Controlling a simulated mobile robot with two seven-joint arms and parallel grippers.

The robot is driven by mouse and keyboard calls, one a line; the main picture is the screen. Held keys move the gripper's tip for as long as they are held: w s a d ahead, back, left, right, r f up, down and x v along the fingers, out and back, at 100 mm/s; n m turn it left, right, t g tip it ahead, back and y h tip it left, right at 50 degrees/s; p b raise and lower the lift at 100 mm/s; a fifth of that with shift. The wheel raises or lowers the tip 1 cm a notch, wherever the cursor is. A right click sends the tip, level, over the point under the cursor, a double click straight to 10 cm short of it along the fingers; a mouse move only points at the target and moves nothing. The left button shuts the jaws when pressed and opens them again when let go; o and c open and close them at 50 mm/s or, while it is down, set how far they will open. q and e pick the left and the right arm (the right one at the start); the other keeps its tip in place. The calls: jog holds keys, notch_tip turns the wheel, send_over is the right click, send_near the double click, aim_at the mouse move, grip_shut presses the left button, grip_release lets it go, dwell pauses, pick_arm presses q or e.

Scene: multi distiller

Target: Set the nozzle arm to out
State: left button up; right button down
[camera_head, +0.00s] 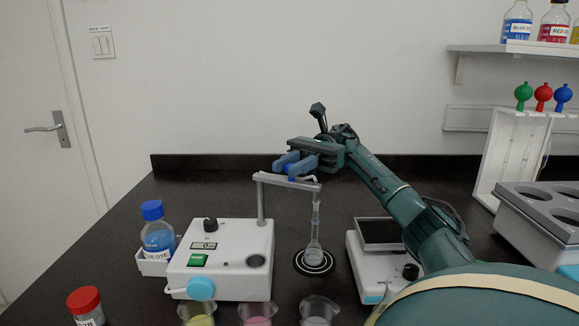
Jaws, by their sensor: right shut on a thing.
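The white dispenser (225,262) stands on the dark bench, with a grey post (261,205) at its back right. The nozzle arm (272,180), a grey bar, reaches right from the top of the post. Its end is above a glass flask (314,254) standing on a black ringed disc (314,268). My right gripper (291,167) comes in from the right and is shut on a small blue knob (291,180) on top of the nozzle arm. The fingers partly hide the knob. My left gripper is not in view.
A blue dye bottle (157,236) stands left of the dispenser. Beakers (257,313) and a red-capped jar (85,304) are in front. A scale (378,262) is at the right, partly behind my arm. A white rack (502,150) stands further right.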

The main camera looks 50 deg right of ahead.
jog(key=c, duration=1.3)
grip_release()
jog(key=shift+o, duration=0.2)
jog(key=shift+r, duration=0.1)
notch_tip(320, 180, up, 10)
jog(key=shift+f+p, duration=0.1)
jog(key=shift+p, duration=0.45)
jog(key=shift+c, duration=0.2)
